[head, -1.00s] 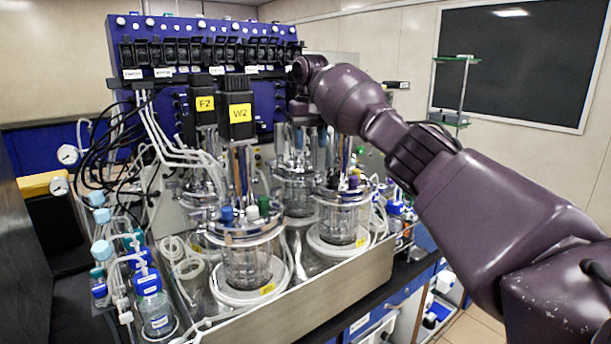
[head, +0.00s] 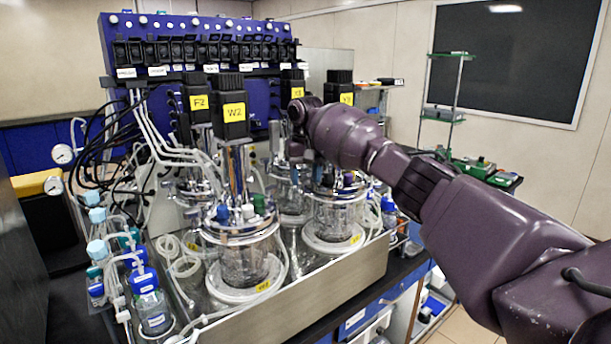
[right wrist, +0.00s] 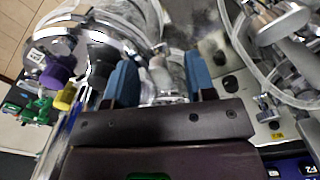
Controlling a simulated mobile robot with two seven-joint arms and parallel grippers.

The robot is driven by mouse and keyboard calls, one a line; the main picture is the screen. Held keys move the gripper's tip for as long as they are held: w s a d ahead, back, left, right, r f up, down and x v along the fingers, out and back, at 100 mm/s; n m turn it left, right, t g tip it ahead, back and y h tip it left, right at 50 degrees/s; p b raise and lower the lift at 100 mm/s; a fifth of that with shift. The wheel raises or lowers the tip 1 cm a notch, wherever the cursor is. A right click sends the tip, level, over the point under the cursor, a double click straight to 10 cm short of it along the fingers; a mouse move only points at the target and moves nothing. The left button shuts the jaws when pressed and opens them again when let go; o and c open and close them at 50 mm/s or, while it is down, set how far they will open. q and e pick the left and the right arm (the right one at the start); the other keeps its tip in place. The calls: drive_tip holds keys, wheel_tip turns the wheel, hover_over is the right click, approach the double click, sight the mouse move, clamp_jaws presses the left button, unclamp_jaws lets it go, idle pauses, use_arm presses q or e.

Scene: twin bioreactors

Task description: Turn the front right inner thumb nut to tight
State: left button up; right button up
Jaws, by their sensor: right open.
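The front right glass vessel (head: 335,214) stands in the metal trough, with a shiny lid partly hidden by my right arm. My right gripper points down at the lid's inner side in the head view, where its fingertips are hard to make out. In the right wrist view, the right gripper (right wrist: 160,78) is open, with two blue fingers apart. A blurred silvery fitting (right wrist: 160,76) shows between them; I cannot tell whether it is the thumb nut or whether a finger touches it. My left gripper is not in view.
The front left vessel (head: 243,262), with its black W2 motor (head: 232,108), stands left of my arm. Pale tubes (right wrist: 235,45) and a purple-capped port (right wrist: 55,75) lie close around the gripper. Small bottles (head: 148,290) stand at the far left.

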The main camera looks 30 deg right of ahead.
clamp_jaws()
drive_tip(key=shift+m, duration=0.3)
drive_tip(key=m, duration=0.4)
drive_tip(key=shift+w+a, duration=0.15)
drive_tip(key=shift+a, duration=0.05)
drive_tip(key=m, duration=0.4)
drive_tip(key=shift+w+a, duration=0.15)
drive_tip(key=m, duration=0.5)
drive_tip(key=shift+w, duration=0.2)
drive_tip(key=shift+w+r+m, duration=0.1)
drive_tip(key=shift+w+m, duration=0.05)
drive_tip(key=shift+m, duration=1.75)
drive_tip(key=c, duration=0.9)
unclamp_jaws()
